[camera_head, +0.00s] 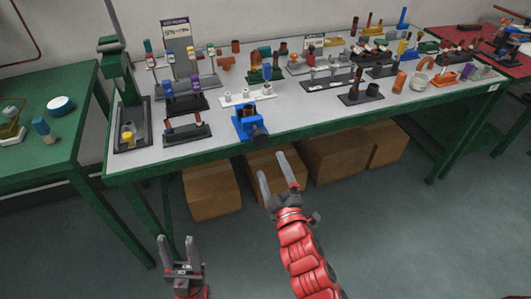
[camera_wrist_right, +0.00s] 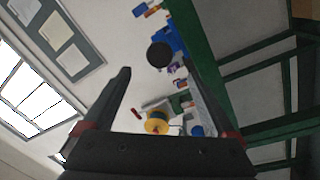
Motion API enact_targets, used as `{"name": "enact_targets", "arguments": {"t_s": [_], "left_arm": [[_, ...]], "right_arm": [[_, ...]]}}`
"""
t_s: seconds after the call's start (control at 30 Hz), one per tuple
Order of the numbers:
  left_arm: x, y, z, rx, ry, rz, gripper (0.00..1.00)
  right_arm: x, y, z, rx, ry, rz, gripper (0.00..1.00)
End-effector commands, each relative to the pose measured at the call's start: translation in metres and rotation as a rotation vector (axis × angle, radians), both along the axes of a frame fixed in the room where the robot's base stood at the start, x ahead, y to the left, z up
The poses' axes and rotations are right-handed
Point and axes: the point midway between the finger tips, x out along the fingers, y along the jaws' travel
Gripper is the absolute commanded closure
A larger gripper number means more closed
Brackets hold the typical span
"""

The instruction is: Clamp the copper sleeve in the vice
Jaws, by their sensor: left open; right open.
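The blue vice (camera_head: 249,122) is fixed at the front edge of the grey-topped bench (camera_head: 310,105). Several copper-coloured pieces stand on the bench, including a short cylinder (camera_head: 235,46) at the back and a taller one (camera_head: 399,82) at the right. I cannot tell which is the sleeve. My right gripper (camera_head: 270,164) is open and empty, in front of and below the vice. My left gripper (camera_head: 175,242) is open and empty, low at the left.
A green press (camera_head: 118,75) stands at the bench's left end. Racks and stands with small parts crowd the top. Cardboard boxes (camera_head: 275,177) lie under the bench. A green table (camera_head: 40,165) is at the left. The floor before the bench is clear.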

Motion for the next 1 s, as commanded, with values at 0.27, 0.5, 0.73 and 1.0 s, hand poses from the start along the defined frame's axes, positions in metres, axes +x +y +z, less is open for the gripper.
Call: {"name": "enact_targets", "arguments": {"t_s": [0.27, 0.5, 0.73, 1.0], "left_arm": [[0.0, 0.0, -0.002, 0.0, 0.0, 0.0, 0.5], [0.0, 0.0, -0.002, 0.0, 0.0, 0.0, 0.5], [0.0, 0.0, -0.002, 0.0, 0.0, 0.0, 0.5], [0.0, 0.0, 0.045, 0.0, 0.0, 0.0, 0.5]], "right_arm": [[-0.047, -0.013, -0.007, 0.0, 0.004, -0.001, 0.09], [-0.06, -0.016, -0.008, 0.0, 0.004, -0.001, 0.09], [-0.06, -0.016, -0.008, 0.001, 0.002, -0.001, 0.09], [-0.056, -0.017, -0.007, 0.193, 0.161, 0.046, 0.1]]}}
